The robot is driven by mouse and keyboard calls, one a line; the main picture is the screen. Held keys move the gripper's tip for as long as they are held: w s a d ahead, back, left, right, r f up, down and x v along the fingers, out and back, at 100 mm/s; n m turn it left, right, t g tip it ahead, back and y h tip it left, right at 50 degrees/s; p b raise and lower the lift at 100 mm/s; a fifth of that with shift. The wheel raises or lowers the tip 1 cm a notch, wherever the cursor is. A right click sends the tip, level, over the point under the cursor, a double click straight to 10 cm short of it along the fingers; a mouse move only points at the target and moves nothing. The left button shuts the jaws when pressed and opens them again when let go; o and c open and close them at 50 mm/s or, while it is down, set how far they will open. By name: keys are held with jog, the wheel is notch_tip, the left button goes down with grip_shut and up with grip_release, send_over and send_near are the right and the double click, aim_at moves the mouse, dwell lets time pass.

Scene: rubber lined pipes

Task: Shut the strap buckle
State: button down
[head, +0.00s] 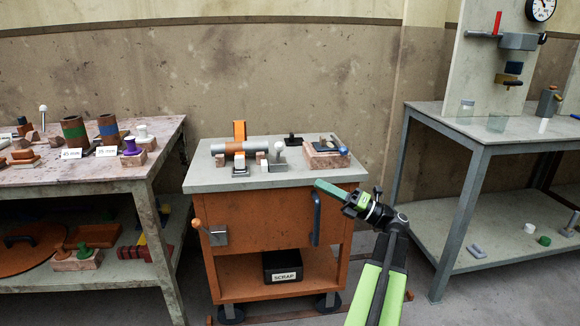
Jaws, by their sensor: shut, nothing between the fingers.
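A grey pipe (215,147) with a brown-orange band around its middle lies on the top of the orange cart (210,180). An upright orange piece (239,131) stands just behind the band; it looks like a raised strap buckle lever, but it is too small to be sure. My gripper (318,185) is in front of the cart's right side, near the front edge of its top. Its green fingers are shut with nothing between them and point left. It is apart from the pipe and the orange piece.
Workbenches stand left (110,178) and right (450,128). A black scrap bin (282,266) sits on the lower shelf.

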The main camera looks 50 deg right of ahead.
jog(key=p, duration=0.4)
send_near(279, 147)
jog(key=w+a+f, duration=0.2)
jog(key=w+a, duration=0.1)
jog(key=a, duration=0.1)
jog(key=w+r+p, duration=0.1)
jog(key=w+d+r+p, duration=0.1)
jog(key=shift+w+d+r, duration=0.25)
jog(key=shift+d, duration=0.05)
jog(key=shift+p, duration=0.3)
